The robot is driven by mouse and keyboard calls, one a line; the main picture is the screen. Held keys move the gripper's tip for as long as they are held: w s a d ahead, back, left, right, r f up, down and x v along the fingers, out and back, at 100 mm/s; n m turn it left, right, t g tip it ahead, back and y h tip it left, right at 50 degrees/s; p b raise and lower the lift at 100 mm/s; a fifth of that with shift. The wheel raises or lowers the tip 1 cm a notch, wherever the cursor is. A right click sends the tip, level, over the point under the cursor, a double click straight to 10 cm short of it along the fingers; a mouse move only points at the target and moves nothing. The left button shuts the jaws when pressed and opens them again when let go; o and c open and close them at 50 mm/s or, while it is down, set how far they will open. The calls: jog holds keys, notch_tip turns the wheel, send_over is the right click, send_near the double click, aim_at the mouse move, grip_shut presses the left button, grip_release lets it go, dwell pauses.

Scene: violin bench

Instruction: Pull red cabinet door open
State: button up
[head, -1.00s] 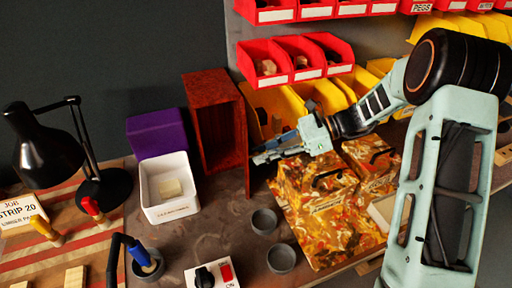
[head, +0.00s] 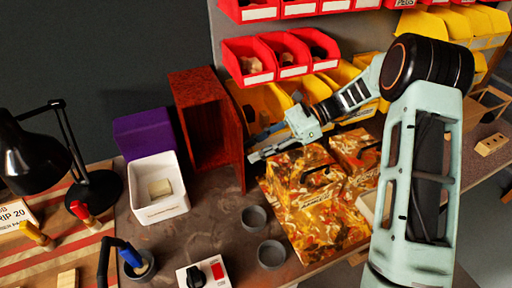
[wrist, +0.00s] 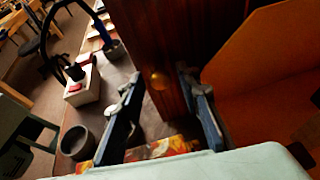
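The red cabinet (head: 192,122) stands upright at the back of the bench in the head view, its front open to view. Its red-brown door (head: 239,156) stands swung out on the right side, seen nearly edge-on. The wrist view shows a dark red-brown door face (wrist: 172,45) with a small round brass-coloured knob (wrist: 158,81). My gripper (head: 256,145) is just right of the door. In the wrist view my gripper (wrist: 160,78) has its two blue fingers apart, one on each side of the knob in the picture. I cannot tell whether they touch the door.
A white bin (head: 158,188) and a purple box (head: 150,133) stand left of the cabinet. Patterned cases (head: 315,215) lie below my gripper. Yellow bins (head: 265,103) sit close behind it, with red bins (head: 247,62) above. Grey cups (head: 254,218) stand in front.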

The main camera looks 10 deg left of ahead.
jog(key=v, duration=1.2)
dwell(0.4)
